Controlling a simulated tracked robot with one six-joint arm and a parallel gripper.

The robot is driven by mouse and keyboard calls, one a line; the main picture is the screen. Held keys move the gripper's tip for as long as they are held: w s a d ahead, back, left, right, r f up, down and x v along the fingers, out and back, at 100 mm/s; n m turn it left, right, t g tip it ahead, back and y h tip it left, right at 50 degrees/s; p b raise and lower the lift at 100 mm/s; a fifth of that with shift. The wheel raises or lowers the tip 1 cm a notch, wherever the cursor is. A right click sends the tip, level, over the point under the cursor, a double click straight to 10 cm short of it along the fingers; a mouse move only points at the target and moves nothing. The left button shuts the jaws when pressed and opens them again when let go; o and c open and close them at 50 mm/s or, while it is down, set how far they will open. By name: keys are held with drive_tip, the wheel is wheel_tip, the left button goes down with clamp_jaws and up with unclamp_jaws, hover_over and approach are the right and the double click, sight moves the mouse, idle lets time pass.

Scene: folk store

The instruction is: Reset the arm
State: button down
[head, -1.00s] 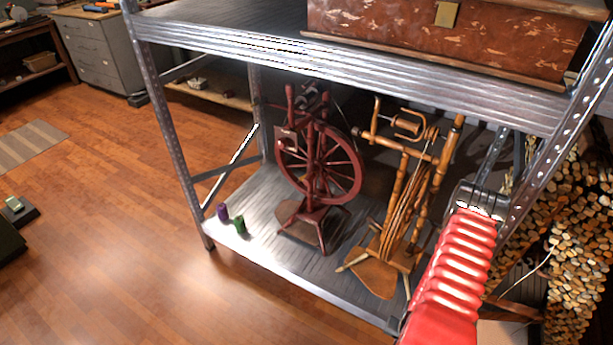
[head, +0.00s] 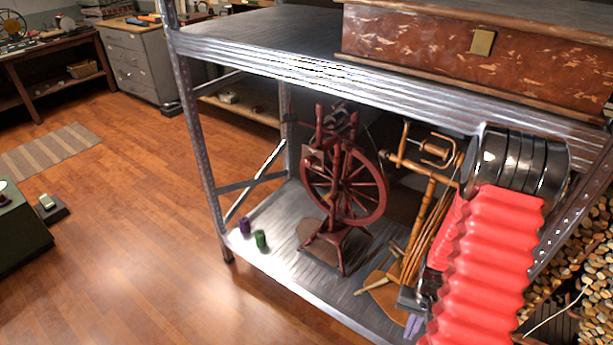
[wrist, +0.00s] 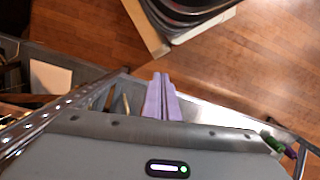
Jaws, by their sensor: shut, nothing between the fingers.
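My gripper (head: 412,326) hangs at the lower right of the head view, at the end of my red-sleeved arm, in front of the metal shelf unit's lower shelf. Its two lilac fingers (wrist: 160,98) are together and empty in the middle of the wrist view. I cannot tell how far they are from the shelf edge.
A metal shelf unit (head: 205,165) holds a dark red spinning wheel (head: 340,185), a light wooden one (head: 425,215), and purple (head: 244,226) and green (head: 260,239) spools. A speckled chest (head: 430,60) is above. Floor (head: 130,250) at left is clear.

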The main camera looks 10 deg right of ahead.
drive_tip(key=a+r+n+t, duration=0.2)
drive_tip(key=a+r, duration=0.5)
drive_tip(key=r, duration=0.7)
drive_tip(key=s+a+r+n+t, duration=0.1)
drive_tip(key=a+r+n+t, duration=0.1)
drive_tip(key=a+r, duration=0.6)
drive_tip(key=a+r+n+t+h, duration=0.1)
drive_tip(key=a+r+n+t, duration=0.2)
drive_tip(key=a+r, duration=0.5)
wheel_tip(320, 180, up, 12)
drive_tip(key=shift+s+a+f, duration=0.1)
drive_tip(key=shift+s+a, duration=0.05)
drive_tip(key=shift+s, duration=0.05)
idle(0.4)
idle(2.1)
